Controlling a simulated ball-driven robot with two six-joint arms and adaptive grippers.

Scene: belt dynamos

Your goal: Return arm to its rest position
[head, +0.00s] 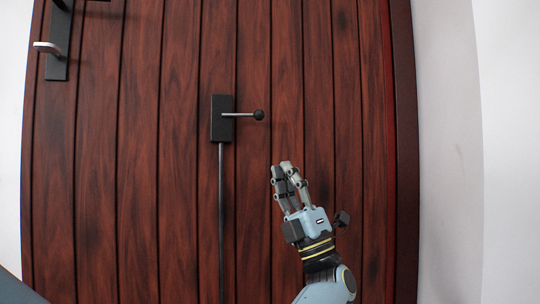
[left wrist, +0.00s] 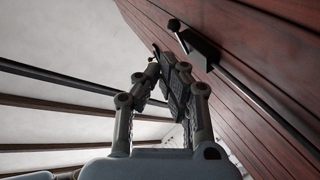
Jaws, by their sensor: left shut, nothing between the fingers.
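My left gripper (head: 283,170) is in front of the wooden door in the head view, pointing up, with its fingers together and nothing between them. It is below and a little right of the ball-ended lever (head: 240,115), apart from it in the picture. In the left wrist view the closed fingers (left wrist: 165,75) fill the middle, with the door (left wrist: 245,60) along the right side. My right gripper is not in view.
The lever sits on a black latch box (head: 221,125) with a long dark rod (head: 221,220) running down the door. A metal door handle (head: 47,47) on a black plate is at the upper left. A pale wall (head: 450,160) stands right of the door frame (head: 404,130).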

